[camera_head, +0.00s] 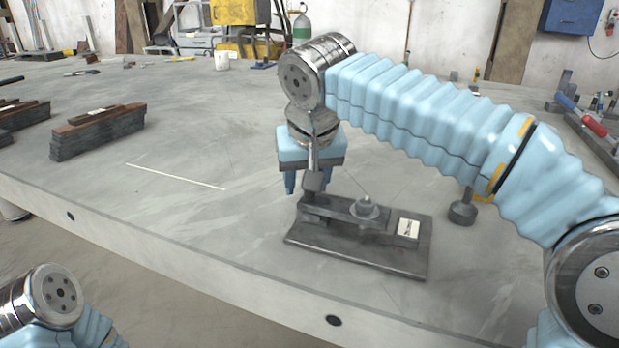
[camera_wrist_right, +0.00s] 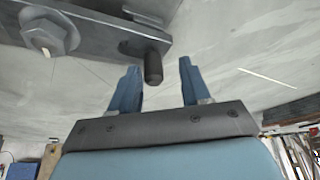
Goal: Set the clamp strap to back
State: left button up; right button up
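The clamp fixture stands on a dark base plate (camera_head: 350,262) near the table's front edge. Its grey clamp strap (camera_head: 340,209) lies lengthwise over the plate, with a nut and washer (camera_head: 364,209) on it. In the right wrist view the strap (camera_wrist_right: 95,22) shows with its nut (camera_wrist_right: 48,33) and a dark upright pin (camera_wrist_right: 153,66) at its end. My right gripper (camera_wrist_right: 157,80) is open and empty. Its fingers point at the pin end, and the pin appears in the gap between them without visible contact. In the head view the gripper partly hides that end. My left gripper is out of view.
A white label (camera_head: 408,228) sits on the plate's right end. A dark round-footed piece (camera_head: 462,209) stands right of the fixture under my arm. Stacked dark bars (camera_head: 97,134) lie at the left. The table between is clear except for a thin white strip (camera_head: 175,177).

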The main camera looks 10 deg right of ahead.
jog(key=shift+r, duration=0.1)
jog(key=p+v, duration=0.3)
jog(key=v, duration=1)
jog(key=shift+r, duration=0.3)
jog(key=shift+s+f, duration=0.1)
jog(key=b+x, duration=0.3)
jog(key=x, duration=1)
jog(key=shift+d+f, duration=0.1)
jog(key=shift+f, duration=0.25)
jog(key=shift+s+d+f+b, duration=0.15)
jog(key=shift+d+b, duration=0.15)
jog(key=shift+b, duration=0.15)
jog(key=shift+s+d, duration=0.3)
jog(key=shift+d, duration=0.15)
jog(key=shift+d+r, duration=0.1)
jog(key=shift+r, duration=0.1)
